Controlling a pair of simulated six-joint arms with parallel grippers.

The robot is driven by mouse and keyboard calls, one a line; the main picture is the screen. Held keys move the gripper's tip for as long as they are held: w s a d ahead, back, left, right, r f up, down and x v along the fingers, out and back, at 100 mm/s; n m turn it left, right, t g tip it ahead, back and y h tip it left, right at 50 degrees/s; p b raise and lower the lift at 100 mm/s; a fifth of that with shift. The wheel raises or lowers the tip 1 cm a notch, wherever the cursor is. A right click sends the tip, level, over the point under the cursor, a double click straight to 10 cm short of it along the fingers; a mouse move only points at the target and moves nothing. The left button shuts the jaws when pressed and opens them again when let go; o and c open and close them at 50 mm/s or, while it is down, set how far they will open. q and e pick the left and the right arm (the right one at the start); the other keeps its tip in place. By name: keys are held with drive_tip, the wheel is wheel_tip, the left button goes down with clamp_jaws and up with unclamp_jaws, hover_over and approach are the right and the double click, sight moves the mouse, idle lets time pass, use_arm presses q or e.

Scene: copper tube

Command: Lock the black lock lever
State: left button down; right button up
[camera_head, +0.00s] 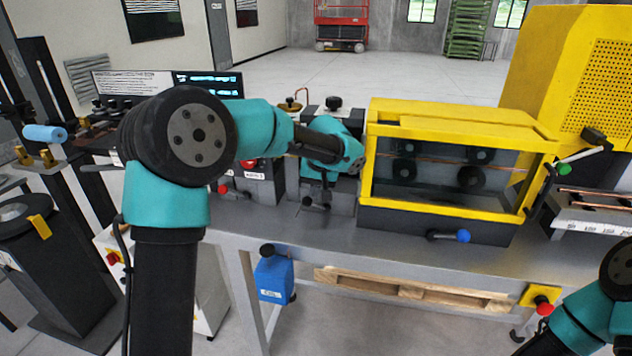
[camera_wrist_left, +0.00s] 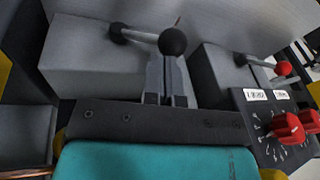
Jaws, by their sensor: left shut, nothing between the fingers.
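The black lock lever (camera_head: 308,203) sticks out from the front of a grey block on the bench. In the left wrist view, its black ball knob (camera_wrist_left: 173,42) is at the end of a metal rod that runs left to a dark pivot on the block. My left gripper (camera_head: 326,186) points down just above and beside the lever in the head view. In the left wrist view, the shut, empty fingers (camera_wrist_left: 168,70) end right at the knob; I cannot tell whether they touch it. My right gripper is out of view.
A red-knobbed lever (camera_head: 228,190) is to the left, near red dials (camera_wrist_left: 290,125). A yellow-framed machine (camera_head: 440,215) with a blue-knobbed lever (camera_head: 455,236) stands to the right. The bench front (camera_head: 340,240) is clear.

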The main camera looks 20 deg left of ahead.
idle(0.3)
use_arm(q)
drive_tip(key=shift+s+a+f+h, duration=0.2)
drive_tip(key=shift+a+f+h, duration=0.2)
drive_tip(key=shift+a+f, duration=0.15)
drive_tip(key=v, duration=1)
drive_tip(key=shift+r, duration=0.15)
drive_tip(key=shift+w+d, duration=0.1)
drive_tip(key=shift+d, duration=0.05)
